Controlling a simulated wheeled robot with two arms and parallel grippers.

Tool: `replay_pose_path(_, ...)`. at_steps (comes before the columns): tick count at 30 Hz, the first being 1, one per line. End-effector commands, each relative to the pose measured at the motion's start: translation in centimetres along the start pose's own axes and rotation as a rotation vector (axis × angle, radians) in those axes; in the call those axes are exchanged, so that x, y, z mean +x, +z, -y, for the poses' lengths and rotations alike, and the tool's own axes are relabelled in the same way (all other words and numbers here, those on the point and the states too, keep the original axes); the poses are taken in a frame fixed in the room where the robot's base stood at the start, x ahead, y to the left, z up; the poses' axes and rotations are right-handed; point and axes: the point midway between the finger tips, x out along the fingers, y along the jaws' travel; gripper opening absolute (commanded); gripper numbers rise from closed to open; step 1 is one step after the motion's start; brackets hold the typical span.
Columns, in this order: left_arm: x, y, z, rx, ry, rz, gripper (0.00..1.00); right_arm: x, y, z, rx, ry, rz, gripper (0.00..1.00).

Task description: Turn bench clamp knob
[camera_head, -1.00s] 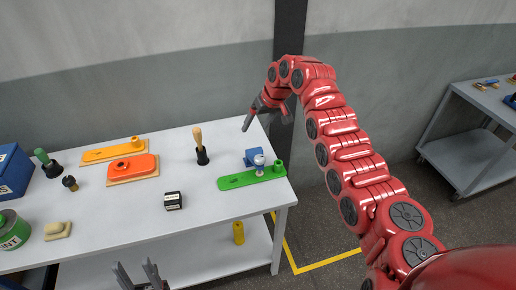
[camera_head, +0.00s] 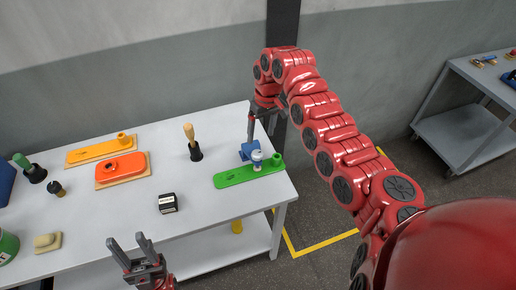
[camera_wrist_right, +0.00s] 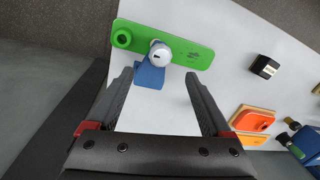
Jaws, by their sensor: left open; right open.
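The bench clamp is a blue body (camera_head: 249,150) with a round silver-white knob (camera_head: 257,157). It sits at the green plate (camera_head: 236,176) near the table's right end. In the right wrist view the knob (camera_wrist_right: 160,53) shows over the green plate, with the blue body (camera_wrist_right: 149,76) nearer to me. My right gripper (camera_head: 260,128) is open, its fingers pointing down just behind the clamp. In the wrist view its fingertips (camera_wrist_right: 159,76) lie either side of the blue body, with the knob beyond them. My left gripper (camera_head: 128,243) is open and empty at the table's front edge.
On the white table (camera_head: 110,220) stand a wooden-handled tool (camera_head: 189,133), a black box (camera_head: 168,203), an orange piece (camera_head: 122,168) and a yellow plate (camera_head: 95,151). A green can (camera_head: 7,246) is at the far left. A grey cart (camera_head: 462,125) stands at right.

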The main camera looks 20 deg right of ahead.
Motion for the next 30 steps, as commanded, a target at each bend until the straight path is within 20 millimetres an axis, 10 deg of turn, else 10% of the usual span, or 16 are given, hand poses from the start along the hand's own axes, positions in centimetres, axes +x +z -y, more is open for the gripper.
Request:
replay_pose_path(12,3.2,-0.5,0.2,0.000,0.000,0.000,0.50,7.9,0.1,0.1,-0.002,-0.001,0.004,0.83)
replay_pose_path(25,3.3,-0.6,0.2,0.000,0.000,0.000,0.50,9.0,-0.1,0.0,0.000,0.001,-0.002,0.83)
replay_pose_path(30,3.3,-0.6,0.2,0.000,0.000,0.000,0.50,9.0,-0.1,0.0,0.000,0.001,-0.002,0.53)
